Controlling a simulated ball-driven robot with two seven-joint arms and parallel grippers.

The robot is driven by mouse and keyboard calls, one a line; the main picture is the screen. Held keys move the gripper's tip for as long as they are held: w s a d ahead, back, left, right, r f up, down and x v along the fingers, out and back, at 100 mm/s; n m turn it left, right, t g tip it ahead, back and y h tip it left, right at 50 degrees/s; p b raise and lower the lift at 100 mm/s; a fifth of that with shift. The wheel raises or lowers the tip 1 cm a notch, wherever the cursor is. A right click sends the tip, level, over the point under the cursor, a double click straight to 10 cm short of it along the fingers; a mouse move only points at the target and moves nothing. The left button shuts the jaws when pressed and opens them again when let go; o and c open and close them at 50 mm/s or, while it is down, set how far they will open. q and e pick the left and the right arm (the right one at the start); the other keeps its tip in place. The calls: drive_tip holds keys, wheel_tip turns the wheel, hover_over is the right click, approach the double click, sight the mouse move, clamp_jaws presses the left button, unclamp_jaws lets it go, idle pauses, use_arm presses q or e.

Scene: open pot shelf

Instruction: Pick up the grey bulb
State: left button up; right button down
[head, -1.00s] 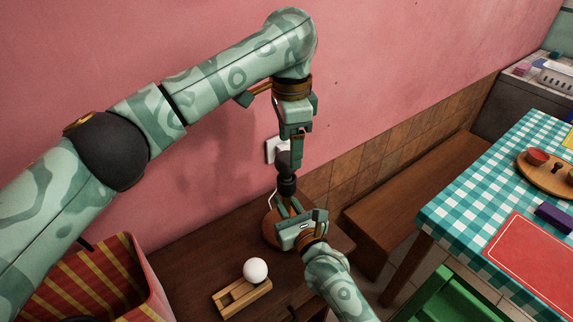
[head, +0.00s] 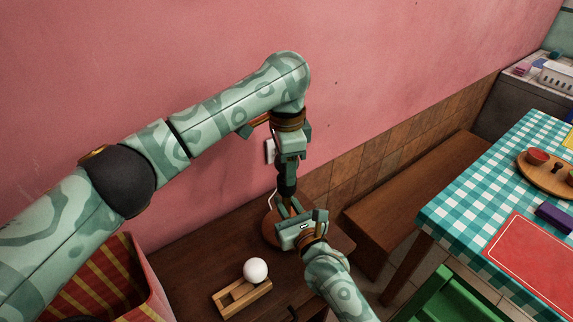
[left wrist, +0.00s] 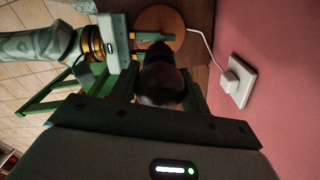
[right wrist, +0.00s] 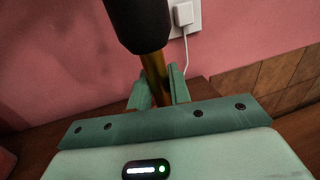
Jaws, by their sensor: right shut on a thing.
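A lamp with a round wooden base (head: 270,226), a brass stem (right wrist: 154,72) and a black socket (head: 287,188) stands upright on a low brown table. The dark grey bulb (left wrist: 160,84) sits on top of the socket, seen from above in the left wrist view; my left gripper largely hides it in the head view. My left gripper (head: 288,166) points down over the bulb, its fingers open on either side of it. My right gripper (right wrist: 158,92) is shut on the brass stem just below the socket. A white bulb (head: 255,270) rests on a wooden holder (head: 240,298).
A red-and-yellow striped box (head: 105,285) stands at the lower left. The pink wall and a white wall plug (left wrist: 238,82) with its cord are close behind the lamp. A bench (head: 415,195) and a checked table (head: 480,215) lie to the right.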

use_arm(q)
wheel_tip(320, 180, up, 11)
drive_tip(key=shift+f, duration=0.2)
idle(0.3)
use_arm(e)
drive_tip(key=c, duration=1.2)
unclamp_jaws()
